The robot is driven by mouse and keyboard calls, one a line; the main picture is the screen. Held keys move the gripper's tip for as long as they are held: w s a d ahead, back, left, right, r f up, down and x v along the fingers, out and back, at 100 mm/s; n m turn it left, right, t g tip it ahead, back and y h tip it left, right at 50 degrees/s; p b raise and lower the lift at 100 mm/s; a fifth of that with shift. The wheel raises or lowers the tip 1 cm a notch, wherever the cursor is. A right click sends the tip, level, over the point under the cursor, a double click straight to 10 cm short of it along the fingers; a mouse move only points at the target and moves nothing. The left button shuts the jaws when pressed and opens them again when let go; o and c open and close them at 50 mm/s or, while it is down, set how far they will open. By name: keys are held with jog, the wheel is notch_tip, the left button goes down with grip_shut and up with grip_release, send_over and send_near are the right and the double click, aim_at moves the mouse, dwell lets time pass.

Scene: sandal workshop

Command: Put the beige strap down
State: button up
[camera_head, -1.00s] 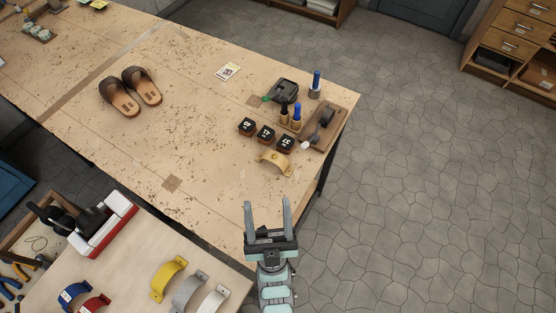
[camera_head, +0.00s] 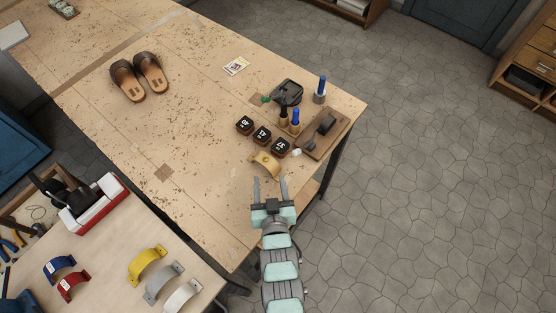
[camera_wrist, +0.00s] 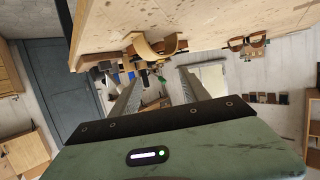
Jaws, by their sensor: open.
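The beige strap (camera_head: 266,163), a curved band with flat ends, rests on the workbench (camera_head: 205,160) near its right end, just in front of three dark numbered blocks (camera_head: 262,135). In the wrist view the strap (camera_wrist: 150,48) shows at the top centre, beyond the fingertips. My gripper (camera_head: 270,180) is open and empty, with its two fingers pointing toward the strap from the bench's front edge. The fingers appear apart from the strap.
A wooden board (camera_head: 325,132) with a dark tool and blue-handled tools (camera_head: 295,118) stand behind the strap. Brown sandals (camera_head: 139,78) lie at the back left. A nearer table (camera_head: 110,285) holds yellow (camera_head: 146,263), grey, white, blue and red straps. The bench's middle is clear.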

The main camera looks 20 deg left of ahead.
aim_at(265, 157)
jog(key=x, duration=0.5)
jog(key=shift+w+a+p, duration=0.1)
jog(key=shift+a+p, duration=0.05)
jog(key=shift+p, duration=0.2)
jog(key=shift+p+x, duration=0.8)
jog(key=shift+x, duration=1.85)
jog(key=shift+a, duration=0.15)
jog(key=shift+c, duration=0.2)
jog(key=c, duration=1)
jog(key=shift+f, duration=0.1)
grip_shut()
